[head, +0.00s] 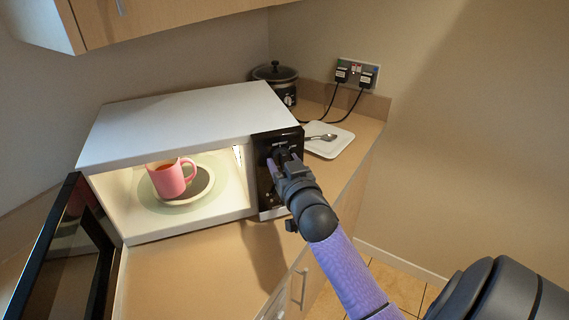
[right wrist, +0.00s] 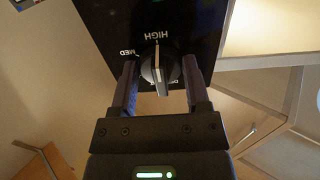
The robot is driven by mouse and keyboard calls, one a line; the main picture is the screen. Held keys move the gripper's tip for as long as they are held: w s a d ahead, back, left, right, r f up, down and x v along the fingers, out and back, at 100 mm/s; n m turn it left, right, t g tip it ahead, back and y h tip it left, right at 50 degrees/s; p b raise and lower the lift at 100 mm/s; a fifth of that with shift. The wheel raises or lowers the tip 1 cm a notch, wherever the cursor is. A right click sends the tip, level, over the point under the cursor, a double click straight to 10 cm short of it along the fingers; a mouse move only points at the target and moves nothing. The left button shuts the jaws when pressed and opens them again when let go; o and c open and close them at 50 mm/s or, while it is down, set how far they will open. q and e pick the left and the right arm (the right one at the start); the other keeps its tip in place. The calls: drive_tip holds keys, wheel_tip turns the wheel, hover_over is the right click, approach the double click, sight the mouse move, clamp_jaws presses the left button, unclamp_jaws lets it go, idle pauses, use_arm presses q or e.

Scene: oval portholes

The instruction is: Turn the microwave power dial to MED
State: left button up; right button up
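The black power dial (right wrist: 160,68) is on the microwave's dark control panel (right wrist: 186,22). In the right wrist view its raised grip runs nearly up and down, with a pale line at its upper end by the word HIGH. MED is printed to the upper left; a lower label is mostly covered. My right gripper (right wrist: 161,84) is open, one finger on each side of the dial; contact is unclear. In the head view my right gripper (head: 279,162) hides most of the dial. The white microwave (head: 185,120) stands on the counter. My left gripper is out of view.
The microwave door (head: 72,240) hangs open at the left. A pink mug (head: 168,180) stands on the lit turntable inside. A white plate with cutlery (head: 328,142) and a black slow cooker (head: 277,76) sit right of and behind the microwave. The front counter (head: 190,275) is clear.

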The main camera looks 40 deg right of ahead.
drive_tip(key=c, duration=0.6)
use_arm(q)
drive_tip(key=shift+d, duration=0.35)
use_arm(e)
drive_tip(key=shift+c, duration=0.2)
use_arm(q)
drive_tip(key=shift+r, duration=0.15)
